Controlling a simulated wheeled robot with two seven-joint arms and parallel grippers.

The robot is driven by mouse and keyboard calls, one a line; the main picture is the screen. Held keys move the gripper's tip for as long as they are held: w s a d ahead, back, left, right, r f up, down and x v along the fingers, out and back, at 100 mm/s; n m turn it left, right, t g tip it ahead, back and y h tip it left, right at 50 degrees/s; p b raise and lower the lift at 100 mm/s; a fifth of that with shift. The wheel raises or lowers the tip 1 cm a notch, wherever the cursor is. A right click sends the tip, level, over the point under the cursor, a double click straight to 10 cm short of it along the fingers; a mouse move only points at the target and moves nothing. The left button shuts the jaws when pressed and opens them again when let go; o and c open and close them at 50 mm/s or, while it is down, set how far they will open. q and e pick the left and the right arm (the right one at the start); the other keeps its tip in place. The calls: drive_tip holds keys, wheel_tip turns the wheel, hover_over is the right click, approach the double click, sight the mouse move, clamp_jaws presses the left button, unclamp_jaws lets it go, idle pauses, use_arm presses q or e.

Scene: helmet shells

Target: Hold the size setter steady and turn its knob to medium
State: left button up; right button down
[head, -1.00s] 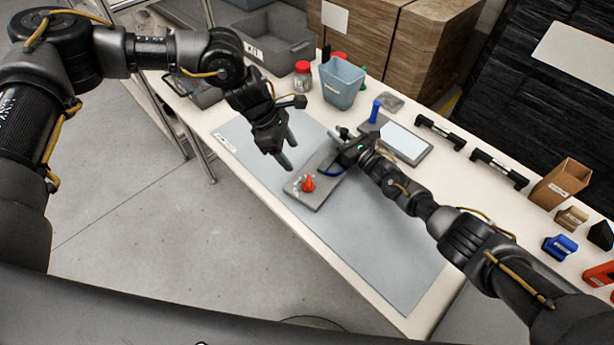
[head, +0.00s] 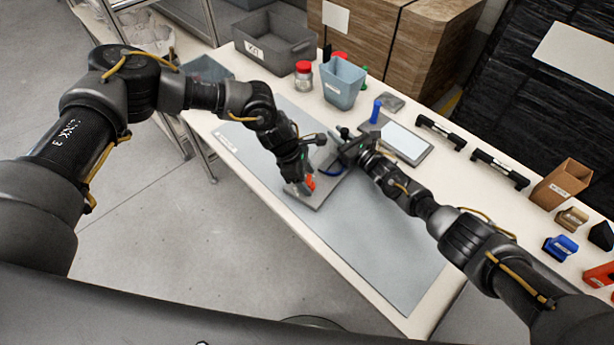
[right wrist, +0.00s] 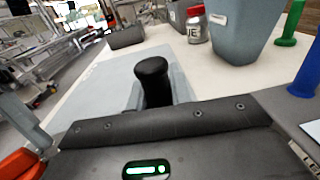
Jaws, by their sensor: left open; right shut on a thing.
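The size setter (head: 324,196) is a flat grey plate lying on the grey mat, with an orange-red knob (head: 310,184) near its front end and a blue curved part beside my right gripper. My left gripper (head: 302,188) is open, pointing down at the knob from above left. Its fingers partly cover the knob, and I cannot tell whether they touch it. My right gripper (head: 345,152) is at the plate's far end, shut on a black upright post (right wrist: 152,82), which shows between its fingers in the right wrist view. The knob's size marks are hidden or too small to read.
Behind are a blue-grey bin (head: 342,82), a red-lidded jar (head: 304,75) and a grey crate (head: 275,40). The mat's front part (head: 375,255) is clear.

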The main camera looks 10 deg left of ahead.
use_arm(q)
drive_tip(key=c, duration=1)
drive_tip(key=n+t, duration=0.1)
drive_tip(key=n, duration=0.2)
drive_tip(key=n+t, duration=0.1)
drive_tip(key=n, duration=0.2)
drive_tip(key=shift+s+d, duration=0.1)
drive_tip(key=shift+s, duration=0.1)
drive_tip(key=n+t+y, duration=0.1)
drive_tip(key=n, duration=0.1)
drive_tip(key=n+y, duration=0.1)
drive_tip(key=n, duration=0.2)
drive_tip(key=shift+n+t, duration=0.3)
drive_tip(key=shift+t, duration=0.1)
drive_tip(key=o, duration=1)
